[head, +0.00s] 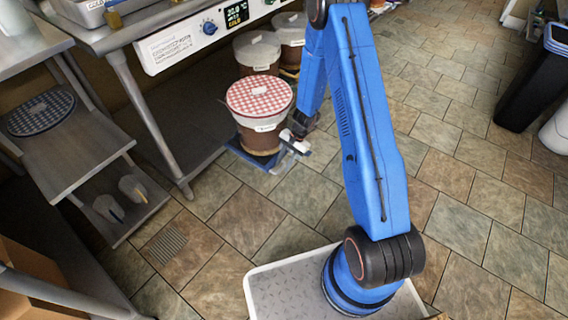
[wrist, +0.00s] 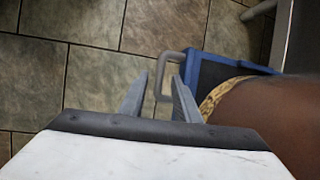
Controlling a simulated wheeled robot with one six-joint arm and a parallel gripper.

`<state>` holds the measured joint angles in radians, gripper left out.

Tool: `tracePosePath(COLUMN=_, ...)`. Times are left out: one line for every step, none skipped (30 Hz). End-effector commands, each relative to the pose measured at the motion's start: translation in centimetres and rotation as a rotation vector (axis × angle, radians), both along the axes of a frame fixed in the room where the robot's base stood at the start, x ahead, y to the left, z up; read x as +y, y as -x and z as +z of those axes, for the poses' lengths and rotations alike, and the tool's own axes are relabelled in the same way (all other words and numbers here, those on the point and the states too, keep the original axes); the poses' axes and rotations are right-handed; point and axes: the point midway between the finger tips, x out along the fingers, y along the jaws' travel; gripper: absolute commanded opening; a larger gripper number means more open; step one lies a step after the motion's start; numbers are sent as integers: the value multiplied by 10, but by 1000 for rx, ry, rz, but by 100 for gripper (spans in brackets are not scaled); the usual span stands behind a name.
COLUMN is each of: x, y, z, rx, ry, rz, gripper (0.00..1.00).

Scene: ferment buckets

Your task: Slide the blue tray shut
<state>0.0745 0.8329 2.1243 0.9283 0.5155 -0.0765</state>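The blue tray (head: 246,157) sticks out on the floor at the edge of the steel counter. In the wrist view the tray (wrist: 205,72) shows at the right, with a grey loop handle (wrist: 168,56) on its near end. A brown bucket with a red checked lid (head: 259,97) stands on it; its brown side (wrist: 275,120) fills the lower right of the wrist view. My gripper (head: 297,143) is low beside the bucket. Its fingers (wrist: 161,85) are apart, with part of the handle between them; I cannot tell whether they touch it.
More lidded buckets (head: 257,50) stand behind under the counter. A counter leg (head: 150,125) and a low steel shelf (head: 65,140) are at the left. The tiled floor (head: 465,190) on the right is clear.

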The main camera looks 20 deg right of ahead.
Motion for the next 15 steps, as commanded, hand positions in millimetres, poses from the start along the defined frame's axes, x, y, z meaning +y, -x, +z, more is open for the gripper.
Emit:
tracePosePath(x=0, y=0, z=0, rx=0, ry=0, rz=0, gripper=29)
tracePosePath(x=0, y=0, z=0, rx=0, ry=0, rz=0, gripper=29)
tracePosePath(x=0, y=0, z=0, rx=0, ry=0, rz=0, gripper=27)
tracePosePath(x=0, y=0, z=0, rx=0, ry=0, rz=0, gripper=20)
tracePosePath(x=0, y=0, z=0, rx=0, ry=0, rz=0, gripper=13)
tracePosePath(x=0, y=0, z=0, rx=0, ry=0, rz=0, gripper=3)
tracePosePath(x=0, y=0, z=0, rx=0, ry=0, rz=0, gripper=0)
tracePosePath(x=0, y=0, z=0, rx=0, ry=0, rz=0, gripper=0)
tracePosePath(x=0, y=0, z=0, rx=0, ry=0, rz=0, gripper=0)
tracePosePath(x=0, y=0, z=0, rx=0, ry=0, rz=0, gripper=0)
tracePosePath(x=0, y=0, z=0, rx=0, ry=0, rz=0, gripper=0)
tracePosePath(x=0, y=0, z=0, rx=0, ry=0, rz=0, gripper=0)
tracePosePath(x=0, y=0, z=0, rx=0, ry=0, rz=0, gripper=0)
tracePosePath(x=1, y=-1, z=0, rx=0, ry=0, rz=0, gripper=0)
tracePosePath(x=1, y=-2, z=0, rx=0, ry=0, rz=1, gripper=0)
